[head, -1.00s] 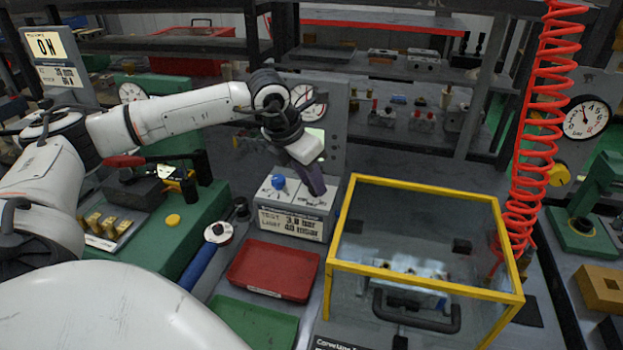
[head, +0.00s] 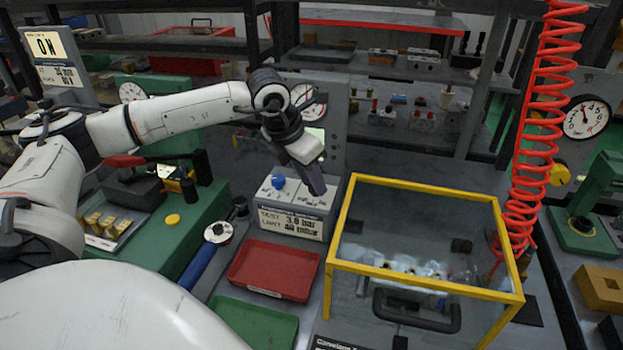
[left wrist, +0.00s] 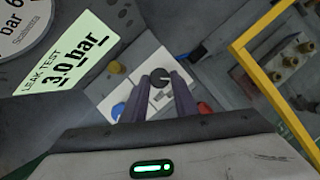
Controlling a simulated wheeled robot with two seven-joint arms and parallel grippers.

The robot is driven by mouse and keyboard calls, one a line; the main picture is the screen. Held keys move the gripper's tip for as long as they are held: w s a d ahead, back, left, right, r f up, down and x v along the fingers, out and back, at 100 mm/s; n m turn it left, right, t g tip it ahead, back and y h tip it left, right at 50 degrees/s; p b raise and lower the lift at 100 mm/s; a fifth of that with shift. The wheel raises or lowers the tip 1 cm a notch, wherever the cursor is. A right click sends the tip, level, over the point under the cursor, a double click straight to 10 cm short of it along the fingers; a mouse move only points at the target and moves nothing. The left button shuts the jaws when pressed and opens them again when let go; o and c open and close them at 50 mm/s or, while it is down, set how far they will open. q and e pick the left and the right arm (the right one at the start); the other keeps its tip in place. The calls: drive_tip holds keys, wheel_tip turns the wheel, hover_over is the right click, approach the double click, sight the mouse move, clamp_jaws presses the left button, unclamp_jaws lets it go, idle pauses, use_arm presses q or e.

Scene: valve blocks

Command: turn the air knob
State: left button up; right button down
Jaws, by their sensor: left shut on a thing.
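My left gripper (head: 316,188) points down at the right part of the box top. In the left wrist view its two fingers (left wrist: 160,84) are shut around a small dark knob (left wrist: 160,76). The fingers hide this knob in the head view. My right gripper is not in view.
The yellow-framed clear guard (head: 420,185) stands close on the right, over a valve block. A red tray (head: 272,268) and a green tray (head: 255,325) lie in front. A gauge panel (head: 335,130) rises behind the box. A red coiled hose (head: 535,150) hangs at right.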

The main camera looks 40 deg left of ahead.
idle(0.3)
use_arm(q)
drive_tip(key=o, duration=1.1)
drive_tip(key=shift+c, duration=0.2)
drive_tip(key=shift+r, duration=0.1)
drive_tip(key=v, duration=1)
drive_tip(key=shift+b, duration=0.35)
drive_tip(key=shift+r, duration=0.1)
